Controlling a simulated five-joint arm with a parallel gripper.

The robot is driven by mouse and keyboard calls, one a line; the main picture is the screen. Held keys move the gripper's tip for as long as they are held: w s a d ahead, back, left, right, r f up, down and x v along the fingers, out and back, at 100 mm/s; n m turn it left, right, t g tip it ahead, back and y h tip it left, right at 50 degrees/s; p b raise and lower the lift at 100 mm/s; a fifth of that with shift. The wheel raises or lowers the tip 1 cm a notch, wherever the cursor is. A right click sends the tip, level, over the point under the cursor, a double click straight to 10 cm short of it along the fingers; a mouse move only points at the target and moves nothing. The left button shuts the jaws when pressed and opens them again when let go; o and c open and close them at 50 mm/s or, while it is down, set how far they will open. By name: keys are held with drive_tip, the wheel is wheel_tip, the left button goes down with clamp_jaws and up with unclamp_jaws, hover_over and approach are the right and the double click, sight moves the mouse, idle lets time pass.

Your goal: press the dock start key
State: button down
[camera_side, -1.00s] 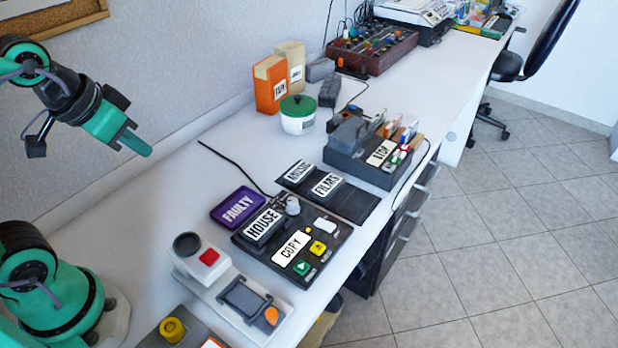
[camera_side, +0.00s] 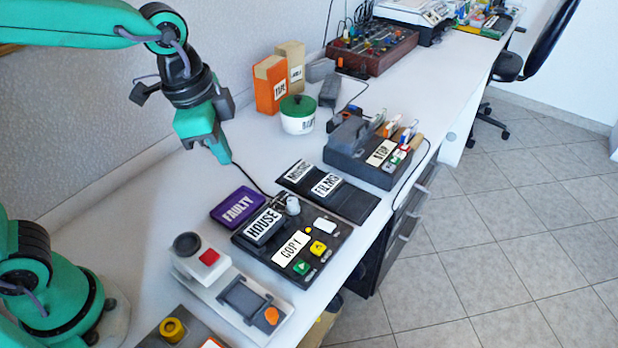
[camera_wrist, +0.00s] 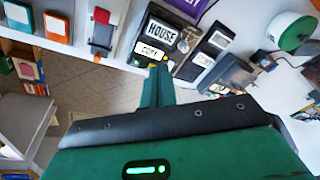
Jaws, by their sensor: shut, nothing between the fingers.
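The dark dock (camera_side: 283,280) lies on the bench near its front edge, with a HOUSE block (camera_side: 265,226) and a COPY label (camera_side: 291,247) on it. A green key (camera_side: 301,268) with a pale play mark sits at its near corner, beside a yellow key (camera_side: 318,248). My gripper (camera_side: 222,156) is shut and empty, pointing down above the bench, up and left of the purple FAULTY tray (camera_side: 237,207). In the wrist view the shut fingers (camera_wrist: 160,72) overlap the COPY end of the dock (camera_wrist: 160,24). The green key cannot be made out clearly there.
A grey unit with a red button (camera_side: 209,257) and an orange knob stands at the dock's near side. A green-lidded pot (camera_side: 298,114) and a STOP-type labelled rack (camera_side: 365,160) stand farther back.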

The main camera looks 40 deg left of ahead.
sight(301, 265)
drive_tip(key=w+d+f+m+g, duration=0.1)
drive_tip(key=d+f+m, duration=0.2)
drive_tip(key=d, duration=0.3)
drive_tip(key=w+d+f+m+g, duration=0.1)
drive_tip(key=d+f+m, duration=0.2)
drive_tip(key=d+m, duration=0.2)
drive_tip(key=shift+w+d+f+y, duration=0.2)
drive_tip(key=shift+d+y, duration=0.2)
drive_tip(key=shift+d, duration=0.85)
drive_tip(key=shift+f, duration=0.1)
wheel_tip(301, 265, down, 14)
drive_tip(key=shift+r, duration=0.1)
